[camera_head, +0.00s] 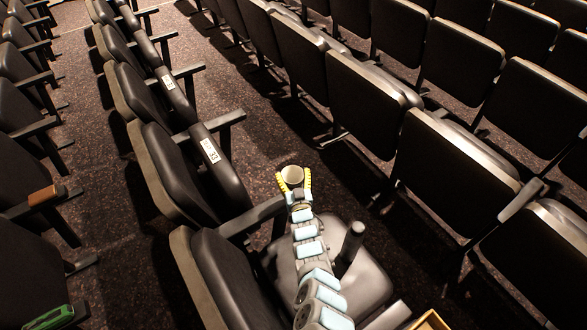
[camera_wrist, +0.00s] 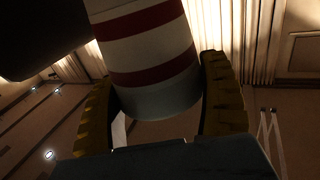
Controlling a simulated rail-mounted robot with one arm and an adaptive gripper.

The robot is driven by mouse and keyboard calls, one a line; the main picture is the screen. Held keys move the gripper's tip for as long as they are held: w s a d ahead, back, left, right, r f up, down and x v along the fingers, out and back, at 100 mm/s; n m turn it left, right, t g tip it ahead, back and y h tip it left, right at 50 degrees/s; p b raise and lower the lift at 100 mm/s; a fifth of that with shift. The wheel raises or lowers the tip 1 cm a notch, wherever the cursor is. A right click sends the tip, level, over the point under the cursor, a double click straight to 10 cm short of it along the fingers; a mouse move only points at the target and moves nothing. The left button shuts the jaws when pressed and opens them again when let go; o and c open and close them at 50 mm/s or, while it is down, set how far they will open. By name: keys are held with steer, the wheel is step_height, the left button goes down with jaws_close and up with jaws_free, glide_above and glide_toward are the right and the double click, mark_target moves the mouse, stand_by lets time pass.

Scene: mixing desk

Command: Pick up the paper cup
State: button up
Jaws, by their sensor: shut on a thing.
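The paper cup (camera_head: 293,173) is in my gripper (camera_head: 293,184), above the seat row in the middle of the head view. Its round, pale open end shows there. In the wrist view the cup (camera_wrist: 150,50) has white and dark red bands and a plain grey-white end near the gripper. The yellow ridged fingers of my gripper (camera_wrist: 165,105) stand on either side of it, shut on it. The far end of the cup is cut off by the top edge of the wrist view.
A black cylinder (camera_head: 352,240) stands by the near seat (camera_head: 345,283), beside my arm. A brown item (camera_head: 45,196), a green item (camera_head: 52,318) and a wooden box edge (camera_head: 430,321) are nearer. Dark carpeted aisle (camera_head: 262,130) lies between rows.

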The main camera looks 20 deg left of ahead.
steer(key=s+d+r+p, duration=0.2)
steer(key=s+r+p, duration=0.4)
steer(key=s+p, duration=0.3)
steer(key=shift+r+p, duration=0.3)
steer(key=shift+p, duration=0.3)
steer(key=shift+s+d+r+p, duration=0.15)
steer(key=shift+s+p, duration=0.05)
steer(key=shift+s, duration=0.3)
steer(key=shift+s+d+r+p, duration=0.15)
steer(key=shift+s+p, duration=0.05)
steer(key=shift+s, duration=0.25)
steer(key=w+a+r+m+t+h, duration=0.1)
steer(key=w+a+r+m+h, duration=0.15)
steer(key=w+r, duration=0.5)
steer(key=w+d+r+h, duration=0.1)
steer(key=r, duration=0.2)
steer(key=w+d+r+m+t+h, duration=0.1)
steer(key=w+r+h, duration=0.1)
steer(key=r, duration=0.1)
steer(key=w+d+r+m+h, duration=0.1)
steer(key=w+r, duration=0.1)
steer(key=r, duration=0.1)
steer(key=shift+d+t+h, duration=0.25)
steer(key=shift+d+t, duration=0.05)
steer(key=shift+d, duration=0.1)
